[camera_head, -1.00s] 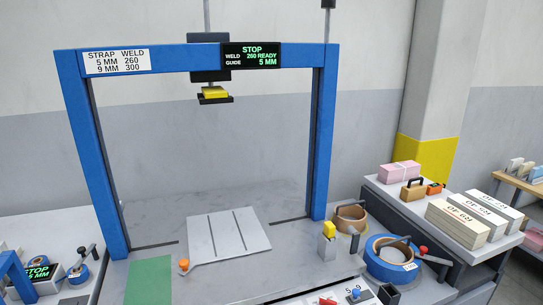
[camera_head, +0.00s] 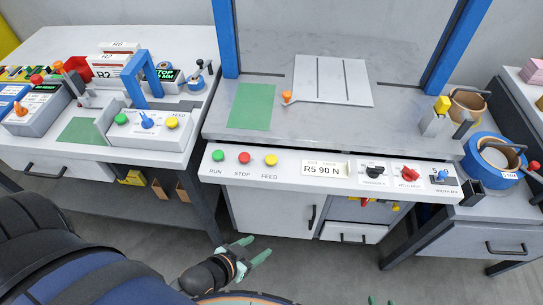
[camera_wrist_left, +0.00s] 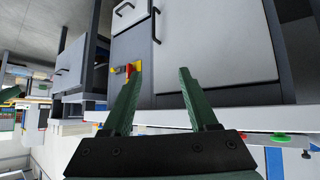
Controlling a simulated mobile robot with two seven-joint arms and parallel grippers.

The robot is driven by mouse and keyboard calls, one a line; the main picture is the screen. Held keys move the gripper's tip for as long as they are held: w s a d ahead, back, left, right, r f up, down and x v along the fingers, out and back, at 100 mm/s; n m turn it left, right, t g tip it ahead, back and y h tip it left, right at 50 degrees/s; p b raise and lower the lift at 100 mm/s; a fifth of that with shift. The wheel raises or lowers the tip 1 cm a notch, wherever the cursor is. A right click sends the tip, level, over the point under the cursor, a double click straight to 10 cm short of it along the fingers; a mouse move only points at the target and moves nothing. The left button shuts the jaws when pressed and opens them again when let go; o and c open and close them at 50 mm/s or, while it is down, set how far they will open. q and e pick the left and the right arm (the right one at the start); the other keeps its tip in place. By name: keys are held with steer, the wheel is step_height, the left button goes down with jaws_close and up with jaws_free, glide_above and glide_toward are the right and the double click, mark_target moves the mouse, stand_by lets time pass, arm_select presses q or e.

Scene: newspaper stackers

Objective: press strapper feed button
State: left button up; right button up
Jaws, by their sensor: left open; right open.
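The strapper, with its blue frame (camera_head: 458,40), has a white front panel (camera_head: 222,171) with a green RUN button (camera_head: 217,155), a red STOP button (camera_head: 244,157) and a yellow FEED button (camera_head: 270,159). My left gripper (camera_head: 256,249) is open and empty, in front of and below the panel, apart from the buttons. Only the green fingertips of my right gripper (camera_head: 381,300) show at the bottom edge, apart.
A smaller station (camera_head: 150,138) on the left table has its own yellow FEED button (camera_head: 172,123). Right of the labels are a black knob (camera_head: 375,171) and a red knob (camera_head: 408,174). A blue strap roll (camera_head: 480,163) sits at right. Floor is open before the cabinet.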

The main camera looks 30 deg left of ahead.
arm_select(q)
jaws_close()
stand_by(0.3)
stand_by(1.3)
